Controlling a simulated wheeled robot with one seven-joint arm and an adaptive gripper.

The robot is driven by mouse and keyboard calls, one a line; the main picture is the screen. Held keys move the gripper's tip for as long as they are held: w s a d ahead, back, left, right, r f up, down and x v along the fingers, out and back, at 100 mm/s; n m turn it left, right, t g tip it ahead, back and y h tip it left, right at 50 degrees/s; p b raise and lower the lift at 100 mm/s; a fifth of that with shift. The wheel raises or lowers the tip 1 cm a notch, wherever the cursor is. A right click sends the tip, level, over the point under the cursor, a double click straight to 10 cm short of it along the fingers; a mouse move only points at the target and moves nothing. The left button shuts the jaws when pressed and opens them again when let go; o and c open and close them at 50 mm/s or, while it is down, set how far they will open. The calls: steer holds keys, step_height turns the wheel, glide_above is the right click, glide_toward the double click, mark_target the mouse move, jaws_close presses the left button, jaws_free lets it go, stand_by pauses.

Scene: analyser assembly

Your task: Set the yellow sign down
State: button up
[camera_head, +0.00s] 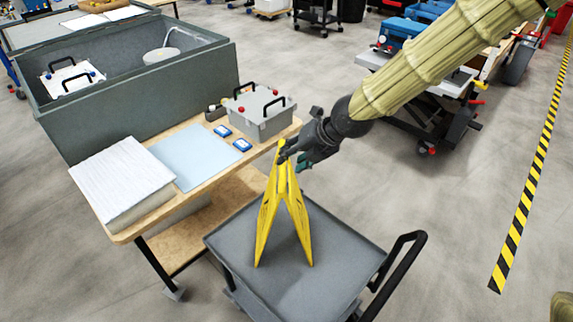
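The yellow sign (265,222) is a folding A-shaped floor sign. It is upright with its two panels spread over the grey top of a cart (343,252). The feet of its panels appear at or very near the cart's surface; I cannot tell whether they touch. My gripper (290,156) is at the sign's top edge, reaching in from the upper right at the end of my arm in its tan sleeve. The fingers overlap the top of the sign, and their closure on it is too small to make out.
The cart has a black push handle (398,262) at its right. A wooden bench (128,233) beside it holds a white stack (122,178), a light blue sheet (192,163), two small blue items and a grey box (262,112) with handles. Open floor lies to the right.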

steer(key=shift+b+v, duration=0.3)
steer(key=shift+v, duration=2.45)
